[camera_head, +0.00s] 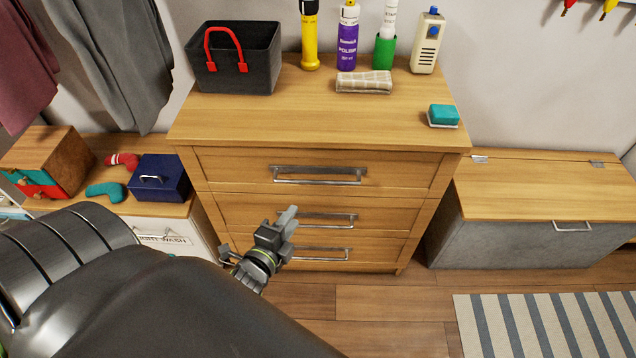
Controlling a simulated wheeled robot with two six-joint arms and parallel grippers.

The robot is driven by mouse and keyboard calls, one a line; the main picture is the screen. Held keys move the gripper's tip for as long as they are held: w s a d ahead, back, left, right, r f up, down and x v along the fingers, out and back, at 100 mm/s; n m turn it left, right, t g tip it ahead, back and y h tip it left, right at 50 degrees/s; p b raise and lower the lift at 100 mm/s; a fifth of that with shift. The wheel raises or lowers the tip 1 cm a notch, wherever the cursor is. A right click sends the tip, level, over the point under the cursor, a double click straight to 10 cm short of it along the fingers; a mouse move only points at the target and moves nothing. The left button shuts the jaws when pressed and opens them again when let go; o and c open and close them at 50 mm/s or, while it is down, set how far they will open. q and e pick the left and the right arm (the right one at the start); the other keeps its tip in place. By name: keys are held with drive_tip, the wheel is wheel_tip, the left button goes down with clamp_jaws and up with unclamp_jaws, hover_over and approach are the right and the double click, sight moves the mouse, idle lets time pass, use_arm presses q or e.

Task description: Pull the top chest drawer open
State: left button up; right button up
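The wooden chest (315,118) stands ahead with three drawers stacked in its front. The top drawer (230,170) looks shut, flush with the chest's frame, and has a silver bar handle (318,176). My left gripper (288,219) is in front of the middle drawer (235,212), below and left of the top handle and apart from it. It partly covers the left side of the middle drawer's handle (330,219). Its finger gap does not show clearly, and nothing is seen held in it. My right gripper is not in view.
On the chest top are a black basket (238,70), several bottles, a folded cloth (364,83) and a teal sponge (443,115). A low bench (545,185) stands right. A blue box (160,178) sits left. Floor (385,305) in front is clear near a striped rug (550,325).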

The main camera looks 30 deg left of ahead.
sight(317, 183)
use_arm(q)
drive_tip(key=b+x, duration=0.2)
drive_tip(key=x, duration=1.3)
drive_tip(key=shift+w+f, duration=0.15)
drive_tip(key=shift+w, duration=0.2)
clamp_jaws()
